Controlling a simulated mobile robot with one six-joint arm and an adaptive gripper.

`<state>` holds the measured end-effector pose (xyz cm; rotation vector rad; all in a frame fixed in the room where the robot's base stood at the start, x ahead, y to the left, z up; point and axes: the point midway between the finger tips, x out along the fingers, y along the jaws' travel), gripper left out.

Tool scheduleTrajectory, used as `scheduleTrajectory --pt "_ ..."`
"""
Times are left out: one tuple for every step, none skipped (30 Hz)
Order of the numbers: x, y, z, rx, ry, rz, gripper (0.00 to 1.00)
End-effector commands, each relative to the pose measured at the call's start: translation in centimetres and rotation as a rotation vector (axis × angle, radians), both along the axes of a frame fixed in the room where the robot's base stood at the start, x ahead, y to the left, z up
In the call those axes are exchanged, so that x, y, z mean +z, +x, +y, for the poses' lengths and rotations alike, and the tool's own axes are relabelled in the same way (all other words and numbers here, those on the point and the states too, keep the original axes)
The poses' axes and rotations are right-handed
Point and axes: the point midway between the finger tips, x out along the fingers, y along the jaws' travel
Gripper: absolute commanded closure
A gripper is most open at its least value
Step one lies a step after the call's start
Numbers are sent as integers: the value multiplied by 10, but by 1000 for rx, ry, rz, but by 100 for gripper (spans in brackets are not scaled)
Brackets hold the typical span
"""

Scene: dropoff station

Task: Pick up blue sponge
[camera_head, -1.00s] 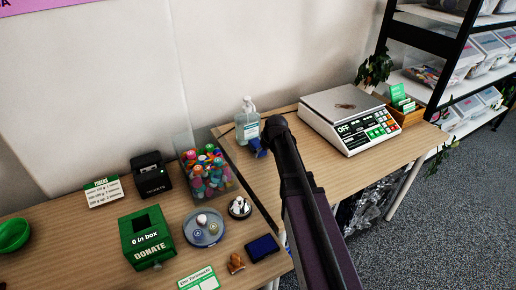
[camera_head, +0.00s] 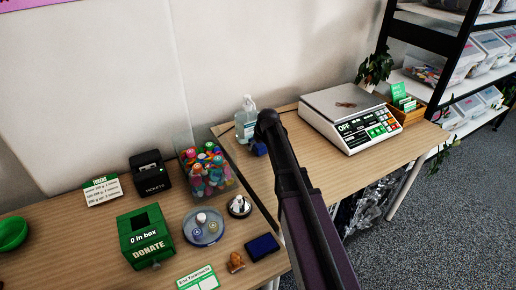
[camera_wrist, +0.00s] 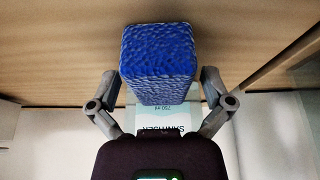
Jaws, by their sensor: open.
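The blue sponge (camera_wrist: 158,60) is a textured block in the wrist view, between the two grey fingers of my gripper (camera_wrist: 158,82). The fingers are open, one on each side, with gaps visible between them and the sponge. In the head view a small part of the sponge (camera_head: 259,149) shows on the right table, just in front of the hand sanitizer bottle (camera_head: 246,120). My arm covers part of that area, and my fingers are hard to make out there. The bottle's label (camera_wrist: 163,122) shows upside down behind the sponge in the wrist view.
The white scale (camera_head: 350,118) stands right of my arm. A clear bin of colourful items (camera_head: 206,170), a bell (camera_head: 239,206), a dark blue pad (camera_head: 262,247) and a green donate box (camera_head: 146,238) are on the left table. Bare tabletop lies between sponge and scale.

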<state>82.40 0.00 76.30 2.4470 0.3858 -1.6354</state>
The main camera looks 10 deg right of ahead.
Motion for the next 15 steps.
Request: scheduleTrajectory --pt "0 0 0 0 0 0 0" --pt "0 0 0 0 0 0 0" --pt "0 0 0 0 0 0 0" --pt "0 0 0 0 0 0 0" --pt "0 0 0 0 0 0 0" --pt "0 0 0 0 0 0 0" --pt "0 0 0 0 0 0 0" --pt "0 0 0 0 0 0 0" --pt "0 0 0 0 0 0 0" --pt "0 0 0 0 0 0 0" --pt "0 0 0 0 0 0 0" --pt "0 0 0 0 0 0 0" --pt "0 0 0 0 0 0 0" --pt "0 0 0 0 0 0 0" --pt "0 0 0 0 0 0 3"
